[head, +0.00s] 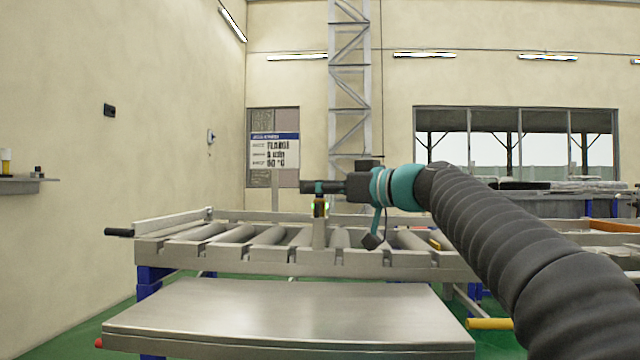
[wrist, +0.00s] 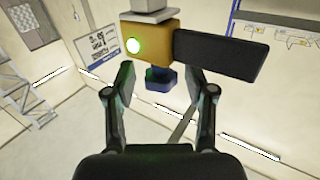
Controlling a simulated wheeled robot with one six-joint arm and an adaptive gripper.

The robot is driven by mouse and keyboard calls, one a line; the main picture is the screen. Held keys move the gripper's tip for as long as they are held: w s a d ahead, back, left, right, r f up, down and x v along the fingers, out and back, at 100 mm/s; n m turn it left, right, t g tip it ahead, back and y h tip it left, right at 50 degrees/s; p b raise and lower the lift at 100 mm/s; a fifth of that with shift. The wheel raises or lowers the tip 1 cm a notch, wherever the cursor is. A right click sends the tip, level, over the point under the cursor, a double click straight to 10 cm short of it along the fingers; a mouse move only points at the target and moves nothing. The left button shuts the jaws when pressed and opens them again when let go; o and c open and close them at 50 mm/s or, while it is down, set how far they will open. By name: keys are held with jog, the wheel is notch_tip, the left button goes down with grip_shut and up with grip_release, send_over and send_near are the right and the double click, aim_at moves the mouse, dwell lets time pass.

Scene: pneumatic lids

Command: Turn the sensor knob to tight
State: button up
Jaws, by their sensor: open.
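The sensor is a yellow block with a lit green lamp, on a grey post at the conveyor's front edge in the head view (head: 320,208). It shows large in the wrist view (wrist: 158,36), upside down there. Its knob (wrist: 160,78) is dark blue and sticks out from the yellow block. My gripper (head: 311,187) is level just above the yellow block in the head view. In the wrist view my gripper (wrist: 159,80) is open, with one finger on each side of the knob and visible gaps on both sides. The knob's setting cannot be read.
A black flat block (wrist: 221,55) is beside the sensor in the wrist view. The roller conveyor (head: 215,252) lies behind a bare metal table (head: 285,315). A sign with a blue header (head: 274,152) stands behind the conveyor. A wall shelf (head: 20,186) is at far left.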

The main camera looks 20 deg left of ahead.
jog(key=shift+a, duration=0.3)
grip_shut()
jog(key=shift+f+m+t+b, duration=0.1)
jog(key=shift+m+t+b, duration=0.2)
jog(key=shift+t+b, duration=0.15)
jog(key=shift+m+t+h+b, duration=0.4)
jog(key=shift+m+t+h, duration=0.1)
jog(key=shift+t, duration=0.25)
jog(key=shift+m+t+h, duration=0.5)
jog(key=shift+m+t, duration=0.2)
jog(key=shift+t, duration=0.2)
jog(key=shift+r+m+t+h+p, duration=0.3)
jog(key=shift+m+t+h+p, duration=0.55)
jog(key=shift+t, duration=0.25)
jog(key=shift+w+d+f+m+t+h+p, duration=0.1)
jog(key=shift+f+m+t+h+p, duration=0.05)
jog(key=shift+m+t+h+p, duration=0.5)
